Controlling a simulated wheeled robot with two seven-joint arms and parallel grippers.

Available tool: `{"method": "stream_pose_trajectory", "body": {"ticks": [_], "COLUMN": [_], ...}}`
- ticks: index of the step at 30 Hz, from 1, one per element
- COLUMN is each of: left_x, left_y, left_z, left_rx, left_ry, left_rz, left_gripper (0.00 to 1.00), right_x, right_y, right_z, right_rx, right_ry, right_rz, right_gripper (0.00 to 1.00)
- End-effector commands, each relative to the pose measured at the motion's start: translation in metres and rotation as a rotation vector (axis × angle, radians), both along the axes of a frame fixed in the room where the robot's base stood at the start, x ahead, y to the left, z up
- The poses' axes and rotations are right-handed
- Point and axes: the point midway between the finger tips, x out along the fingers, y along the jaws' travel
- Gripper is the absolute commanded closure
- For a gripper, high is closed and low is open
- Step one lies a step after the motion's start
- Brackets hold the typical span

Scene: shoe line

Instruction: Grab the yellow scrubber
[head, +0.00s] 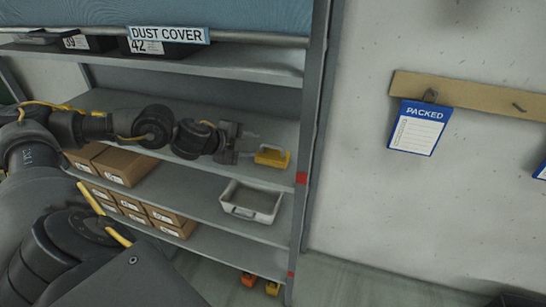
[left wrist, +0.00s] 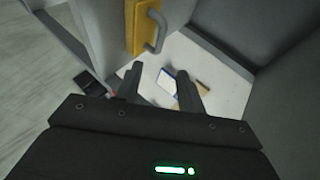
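The yellow scrubber (head: 272,156) sits near the right end of the middle shelf, close to the rack's upright. In the left wrist view the scrubber (left wrist: 143,30) shows a yellow body with a grey loop handle, just past the fingertips and above them in the picture. My left gripper (head: 247,143) reaches in from the left along the shelf, just left of the scrubber. In the left wrist view the left gripper (left wrist: 164,75) has its two fingers apart with nothing between them. My right gripper is not in view.
Several brown shoe boxes (head: 124,167) stand to the left. A white tray (head: 252,200) sits on the shelf below. The DUST COVER bins (head: 165,44) are on the shelf above. The upright (head: 311,130) bounds the right side; a PACKED card (head: 419,128) hangs on the wall.

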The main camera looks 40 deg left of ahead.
Motion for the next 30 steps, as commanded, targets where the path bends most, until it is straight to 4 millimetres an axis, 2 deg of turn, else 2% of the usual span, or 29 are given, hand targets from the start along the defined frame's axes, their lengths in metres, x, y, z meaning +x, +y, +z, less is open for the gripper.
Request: {"method": "stream_pose_trajectory", "body": {"ticks": [9,18,24,30], "left_x": [0.039,0.049,0.073,0.088], "left_y": [-0.006,-0.008,-0.013,-0.013], "left_z": [-0.022,-0.028,-0.042,-0.054], "left_rx": [-0.004,-0.003,-0.004,-0.001], "left_ry": [0.000,0.000,0.001,0.000], "left_rz": [-0.001,-0.001,0.000,0.001], "left_gripper": [0.61,0.61,0.61,0.61], "right_x": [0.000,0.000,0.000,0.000], "right_y": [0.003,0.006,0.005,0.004], "right_z": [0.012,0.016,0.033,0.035], "right_rx": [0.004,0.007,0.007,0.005], "right_ry": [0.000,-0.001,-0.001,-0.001], "right_rz": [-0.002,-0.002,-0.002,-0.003], "right_gripper": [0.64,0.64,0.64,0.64]}}
